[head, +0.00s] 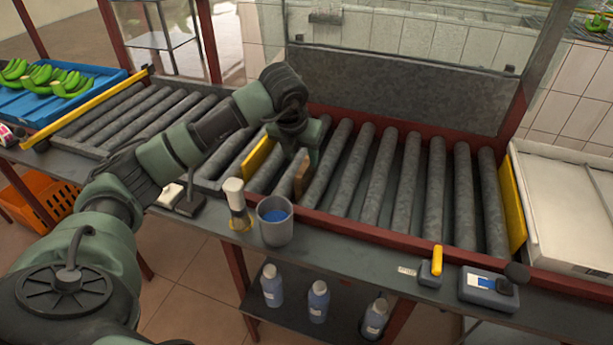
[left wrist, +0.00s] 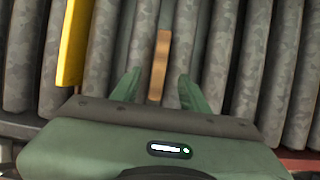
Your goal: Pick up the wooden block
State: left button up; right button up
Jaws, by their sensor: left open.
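The wooden block (head: 302,174) is a thin brown piece standing among the grey rollers, just below my left gripper (head: 311,153) in the head view. In the left wrist view the wooden block (left wrist: 159,66) shows as a narrow upright strip between and beyond the two green fingertips of my left gripper (left wrist: 156,84). The fingers are open, with a gap on each side of the block. I cannot tell from the views whether they touch it. My right gripper is in neither view.
A yellow divider (head: 260,157) stands left of the block; it also shows in the left wrist view (left wrist: 73,42). A grey cup (head: 275,222) and a white-topped bottle (head: 236,203) stand on the front ledge. Rollers (head: 405,190) to the right are clear. A glass panel stands behind.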

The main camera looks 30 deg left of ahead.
aim_at(304, 165)
pick_arm(q)
jog(key=p+x, duration=0.1)
jog(key=x, duration=0.4)
jog(key=shift+w+a+f, duration=0.1)
jog(key=shift+w+f, duration=0.05)
jog(key=shift+w, duration=0.05)
jog(key=shift+f, duration=0.2)
grip_shut()
